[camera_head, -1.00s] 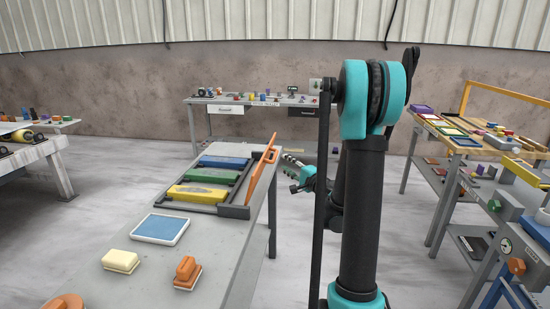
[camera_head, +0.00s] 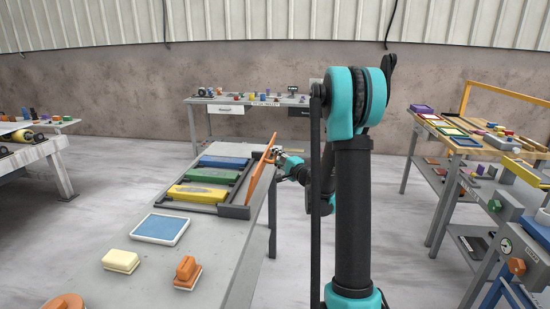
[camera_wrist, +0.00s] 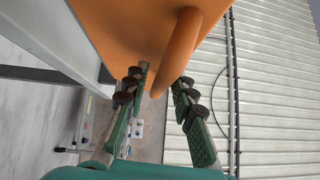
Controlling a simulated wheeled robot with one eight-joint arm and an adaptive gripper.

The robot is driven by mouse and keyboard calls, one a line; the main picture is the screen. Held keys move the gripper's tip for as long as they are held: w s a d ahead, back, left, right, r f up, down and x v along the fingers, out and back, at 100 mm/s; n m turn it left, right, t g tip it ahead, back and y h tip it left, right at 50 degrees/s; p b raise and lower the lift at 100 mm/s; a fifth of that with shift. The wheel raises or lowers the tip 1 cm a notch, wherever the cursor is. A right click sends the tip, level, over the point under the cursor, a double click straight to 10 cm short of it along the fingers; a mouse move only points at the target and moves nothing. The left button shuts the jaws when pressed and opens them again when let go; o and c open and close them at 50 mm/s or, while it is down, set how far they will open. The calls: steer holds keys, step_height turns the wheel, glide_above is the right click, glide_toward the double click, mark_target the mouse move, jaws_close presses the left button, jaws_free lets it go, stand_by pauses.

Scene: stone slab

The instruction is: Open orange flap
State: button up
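The orange flap (camera_head: 259,172) stands raised and tilted at the right side of the dark frame (camera_head: 236,211) on the grey table. In the wrist view the flap (camera_wrist: 120,25) fills the upper middle, with its orange bar handle (camera_wrist: 183,50) running down toward the fingers. My gripper (camera_head: 277,156) is at the right side of the flap in the head view. In the wrist view my gripper (camera_wrist: 160,85) is open, its two green fingers with dark pads apart. The handle's lower end lies near the right fingertip; whether they touch is unclear.
Green (camera_head: 208,175), yellow (camera_head: 198,193) and blue (camera_head: 223,161) flaps lie flat in the frame. A blue pad (camera_head: 160,229), a cream block (camera_head: 121,261) and an orange-handled block (camera_head: 187,272) sit on the near table (camera_head: 228,262). Open floor lies to its right.

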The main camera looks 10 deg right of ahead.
jaws_close()
steer(key=shift+w+a+r+n+g, duration=0.2)
steer(key=shift+a+r, duration=0.1)
steer(key=shift+a, duration=0.2)
steer(key=shift+w+a+r+n+g, duration=0.15)
steer(key=shift+a+r+n+g, duration=0.1)
steer(key=shift+a, duration=0.25)
steer(key=shift+o, duration=1.7)
jaws_free()
